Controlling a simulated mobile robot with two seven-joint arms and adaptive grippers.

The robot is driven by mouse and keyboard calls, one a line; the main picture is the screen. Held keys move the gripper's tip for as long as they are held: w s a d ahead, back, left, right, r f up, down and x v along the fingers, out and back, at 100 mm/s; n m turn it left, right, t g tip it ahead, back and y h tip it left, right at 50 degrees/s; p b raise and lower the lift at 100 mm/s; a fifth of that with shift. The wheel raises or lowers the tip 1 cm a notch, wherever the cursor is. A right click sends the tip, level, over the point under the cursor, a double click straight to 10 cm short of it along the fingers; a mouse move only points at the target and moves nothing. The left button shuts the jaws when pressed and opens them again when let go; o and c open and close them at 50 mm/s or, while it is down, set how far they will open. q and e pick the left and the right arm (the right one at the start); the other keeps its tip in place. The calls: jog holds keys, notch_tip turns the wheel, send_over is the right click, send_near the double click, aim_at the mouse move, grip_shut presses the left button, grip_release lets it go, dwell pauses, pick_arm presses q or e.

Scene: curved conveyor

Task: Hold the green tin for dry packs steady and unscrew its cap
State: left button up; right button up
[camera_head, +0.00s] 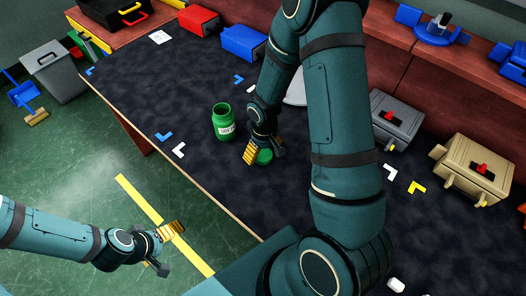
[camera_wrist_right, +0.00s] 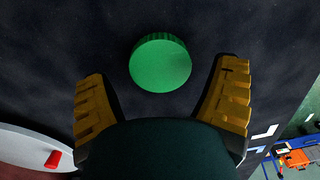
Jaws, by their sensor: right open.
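The green tin (camera_head: 223,126) stands upright on the dark table top, with a white label on its side. Its top looks open, with no cap on it. A green cap (camera_head: 264,157) lies on the table to the right of the tin, apart from it. My right gripper (camera_head: 264,154) is open just above the cap. In the right wrist view the cap (camera_wrist_right: 160,64) shows ahead of and between the two spread yellow-padded fingers, with gaps on both sides. My left gripper (camera_head: 168,249) is open and empty, out over the green floor left of the table edge.
Red (camera_head: 199,20) and blue (camera_head: 244,42) boxes stand along the table's back. Grey (camera_head: 396,118) and tan (camera_head: 470,168) boxes stand at the right. A white round thing (camera_head: 295,90) is partly hidden behind my right arm.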

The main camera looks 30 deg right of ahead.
aim_at(264, 154)
pick_arm(q)
jog(key=r+p, duration=0.2)
jog(key=shift+s+r, duration=0.3)
jog(key=shift+r, duration=0.1)
pick_arm(e)
notch_tip(264, 154, up, 11)
jog(key=shift+s+d+f, duration=0.1)
jog(key=shift+f, duration=0.05)
